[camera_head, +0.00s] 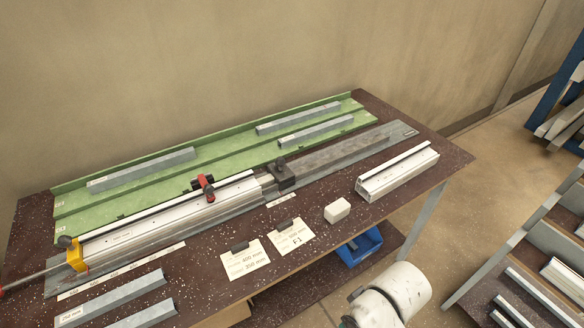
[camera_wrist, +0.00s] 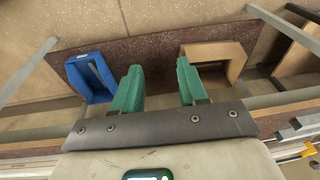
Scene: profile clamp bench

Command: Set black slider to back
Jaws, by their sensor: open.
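The black slider (camera_head: 282,174) sits on the grey rail (camera_head: 345,154), just past the right end of the silver profile (camera_head: 165,218) in the head view. A dark knob stands on top of it. My gripper (camera_wrist: 160,85) shows in the wrist view with two green fingers spread apart and nothing between them. It looks down past the bench toward the lower shelf, away from the slider. The slider is not clearly seen in the wrist view. In the head view only a white part of my arm (camera_head: 390,297) shows at the bottom.
A red and black clamp (camera_head: 205,187) and a yellow end piece (camera_head: 75,254) are on the profile. A green tray (camera_head: 120,178) with grey bars lies behind. A white block (camera_head: 337,210), a short profile (camera_head: 398,172) and label cards (camera_head: 244,260) lie in front. A blue bin (camera_head: 360,247) is below.

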